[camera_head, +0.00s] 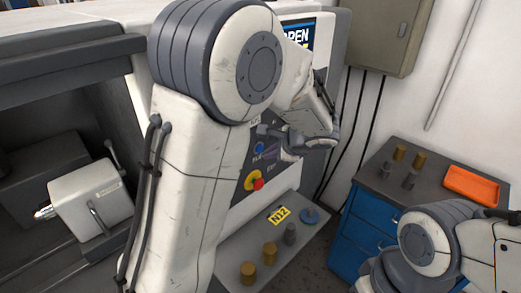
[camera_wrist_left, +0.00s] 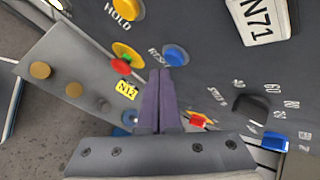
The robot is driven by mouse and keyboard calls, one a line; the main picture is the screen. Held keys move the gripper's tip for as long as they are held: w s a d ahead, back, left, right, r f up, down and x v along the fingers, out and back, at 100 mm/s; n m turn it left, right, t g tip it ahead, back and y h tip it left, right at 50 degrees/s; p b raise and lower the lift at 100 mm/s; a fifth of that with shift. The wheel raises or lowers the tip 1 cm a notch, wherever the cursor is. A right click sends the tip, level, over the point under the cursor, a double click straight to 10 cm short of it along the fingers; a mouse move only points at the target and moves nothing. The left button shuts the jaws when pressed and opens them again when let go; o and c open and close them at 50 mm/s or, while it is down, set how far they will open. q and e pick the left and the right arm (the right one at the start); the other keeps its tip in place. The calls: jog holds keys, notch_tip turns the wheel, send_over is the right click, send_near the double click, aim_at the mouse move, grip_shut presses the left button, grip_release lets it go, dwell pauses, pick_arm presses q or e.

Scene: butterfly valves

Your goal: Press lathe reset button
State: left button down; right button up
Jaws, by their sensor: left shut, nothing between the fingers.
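The lathe's reset button is a round blue cap (camera_wrist_left: 176,55) beside the word RESET on the dark control panel. In the head view the blue button (camera_head: 259,148) shows just left of my left gripper (camera_head: 272,152). My left gripper is shut and empty, its two purple fingers (camera_wrist_left: 160,74) together and pointing at the panel. In the wrist view the tips lie just below and left of the button; I cannot tell whether they touch it. My right gripper is not in view; only part of my right arm shows at lower right in the head view.
A red emergency button (camera_head: 258,184) on a yellow base sits below the reset button. A yellow HOLD button (camera_wrist_left: 128,8) and a dark knob (camera_wrist_left: 252,103) are also on the panel. A grey shelf with several pegs (camera_head: 247,272) is below. A blue cabinet (camera_head: 357,240) stands right.

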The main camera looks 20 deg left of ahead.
pick_arm(q)
jog(key=shift+d, duration=0.1)
jog(key=shift+s+d, duration=0.3)
jog(key=shift+d, duration=0.45)
jog(key=shift+s+d, duration=0.25)
jog(key=shift+d, duration=0.55)
jog(key=shift+s+d, duration=0.3)
jog(key=shift+d, duration=0.45)
